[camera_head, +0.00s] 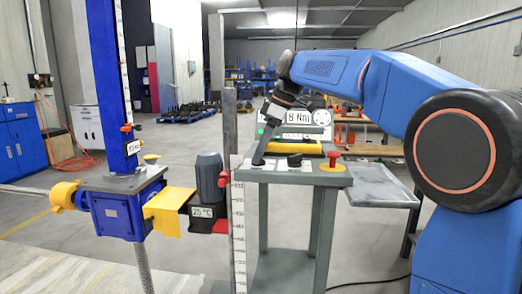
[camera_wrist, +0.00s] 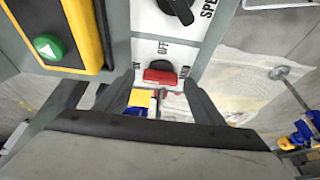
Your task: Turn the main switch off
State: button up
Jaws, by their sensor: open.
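The main switch shows in the wrist view as a red handle (camera_wrist: 160,75) at the edge of a white panel, with an "OFF" mark (camera_wrist: 164,48) close by. My gripper (camera_wrist: 160,80) is open, with one dark finger on each side of the red handle. The gap between fingers and handle is visible in the picture; I cannot tell their distance in depth. In the head view my gripper (camera_head: 259,160) points down at the left edge of the grey control stand (camera_head: 310,178). I cannot pick out the switch there.
A black speed knob (camera_wrist: 178,8) and a green button (camera_wrist: 48,46) in a yellow-edged box are near. A red emergency stop (camera_head: 333,158) sits on the stand's right corner. A blue screw jack (camera_head: 120,215) with a motor (camera_head: 209,178) and a scale post stand left.

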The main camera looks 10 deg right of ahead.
jog(key=c, duration=1)
jog(key=shift+c, duration=0.2)
jog(key=shift+m, duration=0.3)
jog(key=m, duration=0.2)
jog(key=m+t, duration=0.1)
jog(key=shift+s+a+m+h, duration=0.15)
jog(key=shift+m+h, duration=0.25)
jog(key=m, duration=0.2)
jog(key=m+t+h, duration=0.1)
jog(key=m, duration=0.1)
jog(key=shift+a+m+t, duration=0.1)
jog(key=shift+m+t, duration=0.2)
jog(key=m+h, duration=0.1)
jog(key=m, duration=0.1)
jog(key=m+h, duration=0.1)
jog(key=m, duration=0.1)
jog(key=shift+s+a+t, duration=0.1)
jog(key=shift+a+t, duration=0.05)
jog(key=shift+t, duration=0.15)
jog(key=shift+a+m+h, duration=0.1)
jog(key=shift+m+h, duration=0.8)
jog(key=shift+m, duration=1.5)
